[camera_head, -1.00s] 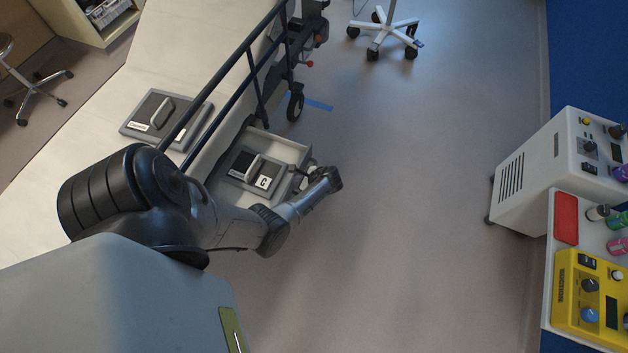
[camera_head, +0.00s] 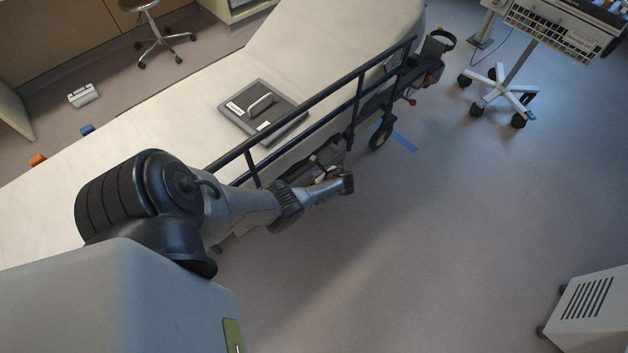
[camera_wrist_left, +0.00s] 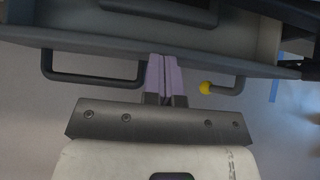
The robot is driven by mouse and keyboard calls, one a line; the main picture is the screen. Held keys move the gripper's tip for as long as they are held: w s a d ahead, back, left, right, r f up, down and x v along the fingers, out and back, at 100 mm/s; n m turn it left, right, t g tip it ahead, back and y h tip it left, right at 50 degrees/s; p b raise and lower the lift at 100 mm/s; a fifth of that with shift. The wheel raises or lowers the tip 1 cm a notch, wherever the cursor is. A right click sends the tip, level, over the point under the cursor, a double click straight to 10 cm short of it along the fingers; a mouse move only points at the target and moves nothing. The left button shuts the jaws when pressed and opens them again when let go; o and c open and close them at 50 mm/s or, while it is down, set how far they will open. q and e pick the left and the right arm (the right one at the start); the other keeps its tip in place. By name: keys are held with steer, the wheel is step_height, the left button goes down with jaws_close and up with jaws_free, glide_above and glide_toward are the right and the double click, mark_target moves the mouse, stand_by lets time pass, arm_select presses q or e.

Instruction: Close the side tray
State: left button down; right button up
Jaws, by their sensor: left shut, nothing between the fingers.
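The side tray (camera_wrist_left: 200,60) shows from close up in the left wrist view as a grey front edge across the picture, with dark bar handles on it. One handle (camera_wrist_left: 92,80) is left of my fingers. Another, with a yellow knob (camera_wrist_left: 205,88), is to the right. My left gripper (camera_wrist_left: 163,62) is shut and empty, its purple fingertips at the tray's front edge between the handles; they look to be touching it. In the head view my left arm and the side rail hide most of the tray, at the stretcher's side. My right gripper is not in view.
The stretcher (camera_head: 120,170) has a dark side rail (camera_head: 340,95) along the tray's side. A grey case (camera_head: 263,110) lies on top of it. A wheeled stand (camera_head: 500,95) is at the upper right and a white cabinet (camera_head: 590,310) at the lower right. The floor between is clear.

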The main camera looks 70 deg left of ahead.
arm_select(q)
steer(key=shift+s+a+f, duration=0.1)
steer(key=shift+s+a, duration=0.15)
steer(key=shift+a, duration=0.15)
